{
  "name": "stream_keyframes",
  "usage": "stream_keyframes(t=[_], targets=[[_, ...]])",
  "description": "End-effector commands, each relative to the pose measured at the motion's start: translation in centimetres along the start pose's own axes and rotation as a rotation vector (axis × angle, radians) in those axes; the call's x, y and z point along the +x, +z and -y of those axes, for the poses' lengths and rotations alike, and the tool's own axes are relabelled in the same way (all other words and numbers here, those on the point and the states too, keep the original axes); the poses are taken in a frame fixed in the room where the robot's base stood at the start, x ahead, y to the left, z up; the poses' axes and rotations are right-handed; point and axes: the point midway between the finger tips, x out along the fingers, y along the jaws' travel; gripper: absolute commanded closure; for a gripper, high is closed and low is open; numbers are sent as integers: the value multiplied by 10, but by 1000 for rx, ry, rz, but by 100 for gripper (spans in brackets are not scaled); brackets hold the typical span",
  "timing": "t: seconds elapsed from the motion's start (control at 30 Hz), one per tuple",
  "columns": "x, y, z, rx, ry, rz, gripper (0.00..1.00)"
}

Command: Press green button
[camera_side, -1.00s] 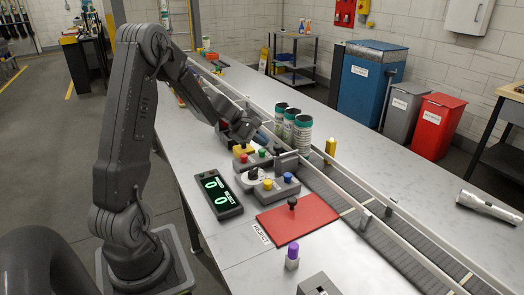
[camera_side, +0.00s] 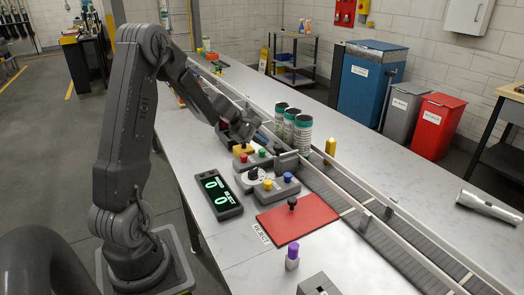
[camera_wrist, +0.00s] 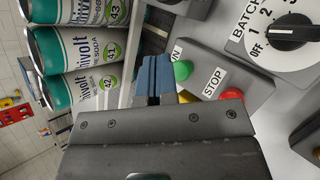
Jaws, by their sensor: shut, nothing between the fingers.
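The green button (camera_side: 262,153) sits on a grey control box on the bench, and it shows in the wrist view (camera_wrist: 183,70) beside a partly hidden label. My gripper (camera_wrist: 154,80) has its blue fingertips together, with nothing between them. In the wrist view the fingertips are just left of the green button and overlap its edge in the picture. I cannot tell whether they touch it. In the side view my gripper (camera_side: 264,138) is low over the far side of the control box.
A red STOP button (camera_wrist: 232,95) is on the same box, right of the green one. The BATCH dial (camera_wrist: 292,32) is close by. Several cans (camera_side: 303,135) stand on the conveyor (camera_side: 330,190) behind. A display (camera_side: 218,194) and red reject mat (camera_side: 298,219) lie nearer.

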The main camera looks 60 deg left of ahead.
Motion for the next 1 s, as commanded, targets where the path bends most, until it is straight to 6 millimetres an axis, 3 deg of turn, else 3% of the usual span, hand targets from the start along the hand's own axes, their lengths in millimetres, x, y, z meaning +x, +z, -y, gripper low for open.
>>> stream_keyframes(t=[1.0], targets=[[6, -4, 5, 0, -1, 0, 100]])
